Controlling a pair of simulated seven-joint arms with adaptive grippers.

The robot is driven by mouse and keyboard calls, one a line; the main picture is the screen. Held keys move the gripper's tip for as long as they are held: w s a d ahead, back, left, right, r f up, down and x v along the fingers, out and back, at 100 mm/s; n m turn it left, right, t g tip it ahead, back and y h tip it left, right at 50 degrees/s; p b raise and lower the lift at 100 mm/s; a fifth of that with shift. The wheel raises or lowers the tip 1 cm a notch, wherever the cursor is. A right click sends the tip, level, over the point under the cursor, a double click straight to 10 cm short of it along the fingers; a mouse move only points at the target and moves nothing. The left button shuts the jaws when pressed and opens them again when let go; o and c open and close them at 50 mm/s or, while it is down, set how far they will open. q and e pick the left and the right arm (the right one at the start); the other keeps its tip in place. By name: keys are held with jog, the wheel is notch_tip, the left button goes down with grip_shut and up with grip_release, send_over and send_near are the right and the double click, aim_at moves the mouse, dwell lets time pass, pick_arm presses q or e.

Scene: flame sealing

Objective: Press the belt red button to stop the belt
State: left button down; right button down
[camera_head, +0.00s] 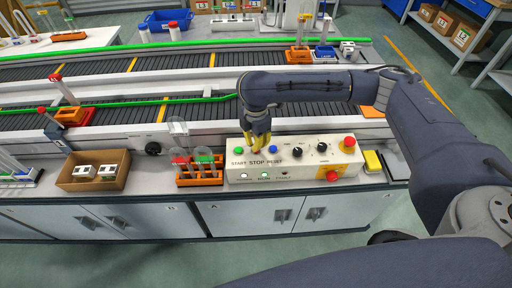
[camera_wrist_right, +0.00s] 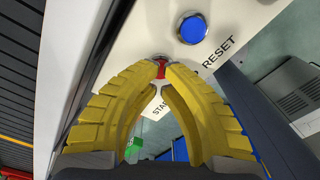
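The cream control panel (camera_head: 292,172) stands on the near edge of the bench, with START, STOP and RESET labels. My right gripper (camera_head: 257,148) is over the STOP position, yellow fingers pointing down, and hides most of that button in the head view. In the right wrist view the red button (camera_wrist_right: 160,66) shows as a small patch right at the fingertips. The fingers are closed together at the tips; I cannot tell whether they touch or press the button. The belt (camera_head: 200,109) runs behind the panel. My left gripper is not in view.
The green START button (camera_head: 239,150) and blue RESET button (camera_head: 273,151) flank the fingers. A red-topped emergency knob (camera_head: 349,142) is at the panel's right. An orange tube rack (camera_head: 199,179) and a cardboard box (camera_head: 93,180) stand to the left.

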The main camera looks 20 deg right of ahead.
jog(key=shift+f, duration=1.1)
dwell(0.6)
jog(key=shift+r, duration=4.05)
